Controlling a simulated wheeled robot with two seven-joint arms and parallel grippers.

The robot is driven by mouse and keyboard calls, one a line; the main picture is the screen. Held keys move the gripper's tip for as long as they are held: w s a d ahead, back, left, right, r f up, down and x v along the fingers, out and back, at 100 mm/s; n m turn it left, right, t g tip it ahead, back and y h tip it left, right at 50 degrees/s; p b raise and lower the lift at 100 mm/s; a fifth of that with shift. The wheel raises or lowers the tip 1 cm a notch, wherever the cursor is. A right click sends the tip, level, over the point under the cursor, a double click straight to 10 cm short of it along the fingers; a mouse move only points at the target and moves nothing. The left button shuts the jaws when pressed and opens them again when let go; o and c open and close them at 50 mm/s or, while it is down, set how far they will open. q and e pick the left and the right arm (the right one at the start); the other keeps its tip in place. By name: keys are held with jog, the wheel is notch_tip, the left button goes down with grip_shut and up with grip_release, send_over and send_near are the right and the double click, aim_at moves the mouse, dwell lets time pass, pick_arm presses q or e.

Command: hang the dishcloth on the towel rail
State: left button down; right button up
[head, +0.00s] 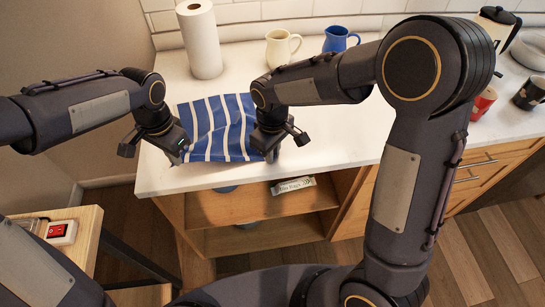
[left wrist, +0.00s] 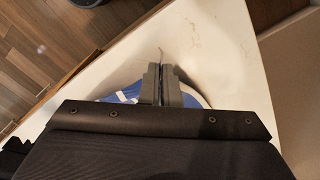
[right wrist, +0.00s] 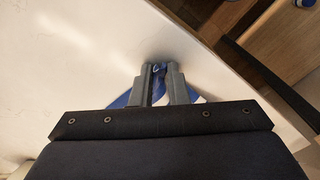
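The dishcloth (head: 222,122), blue with white stripes, spreads between my two grippers near the front left of the white counter. My left gripper (head: 177,157) is shut on its near left corner; blue cloth (left wrist: 128,96) shows beside the fingers in the left wrist view. My right gripper (head: 274,154) is shut on its near right corner; a bunched bit of cloth (right wrist: 158,70) shows between its fingertips in the right wrist view. I cannot tell how far the cloth is off the counter. I cannot make out a towel rail in any view.
A red cup (head: 482,103) stands at right. Below is an open wooden shelf (head: 222,208) holding a small packet (head: 293,185).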

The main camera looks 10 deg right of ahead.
grip_shut()
jog(key=shift+r, duration=2.5)
